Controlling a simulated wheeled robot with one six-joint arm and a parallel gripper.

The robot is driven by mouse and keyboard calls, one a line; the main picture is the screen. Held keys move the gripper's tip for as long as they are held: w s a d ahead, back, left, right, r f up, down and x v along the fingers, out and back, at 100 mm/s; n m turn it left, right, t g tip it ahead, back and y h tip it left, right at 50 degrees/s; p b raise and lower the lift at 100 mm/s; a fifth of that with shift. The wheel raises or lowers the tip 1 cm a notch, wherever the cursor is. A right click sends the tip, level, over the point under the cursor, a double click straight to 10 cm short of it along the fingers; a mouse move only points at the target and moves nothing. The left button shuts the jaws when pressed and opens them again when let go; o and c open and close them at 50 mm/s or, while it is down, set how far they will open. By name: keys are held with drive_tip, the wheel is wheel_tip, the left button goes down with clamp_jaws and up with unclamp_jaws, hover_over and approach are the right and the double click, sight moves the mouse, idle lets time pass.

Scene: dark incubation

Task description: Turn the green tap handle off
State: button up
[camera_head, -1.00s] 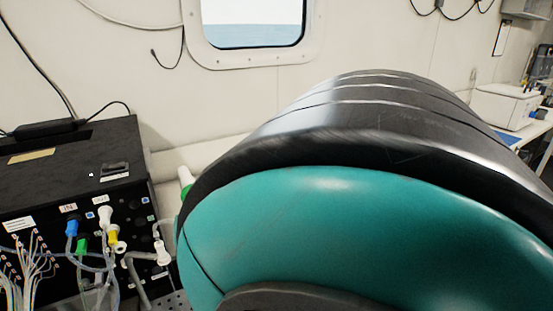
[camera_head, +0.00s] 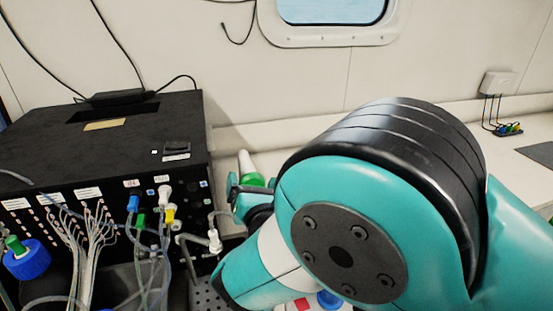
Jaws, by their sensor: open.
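A small green piece (camera_head: 15,245) stands on a blue cap (camera_head: 27,262) at the lower left edge; it looks like a tap handle, but I cannot be sure. A green connector (camera_head: 140,221) is plugged into the black box's front. A white cone with a green base (camera_head: 254,180) stands right of the box, partly hidden by my arm. My gripper (camera_head: 238,190) shows small and partly hidden, in front of or beside this cone. It is open, and nothing shows between its fingers. I cannot tell whether it touches the cone. It is well to the right of the blue cap.
The black box (camera_head: 60,150) fills the left, with many thin tubes (camera_head: 90,245) and blue, white and yellow connectors on its front. My teal arm covers the middle and lower right. A white wall with a window (camera_head: 330,40) stands behind. A perforated metal surface (camera_head: 205,297) shows below.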

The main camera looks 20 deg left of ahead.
drive_tip(key=shift+w+a, duration=0.1)
drive_tip(key=shift+a, duration=0.05)
drive_tip(key=shift+c, duration=0.4)
drive_tip(key=c, duration=0.8)
drive_tip(key=shift+c, duration=0.2)
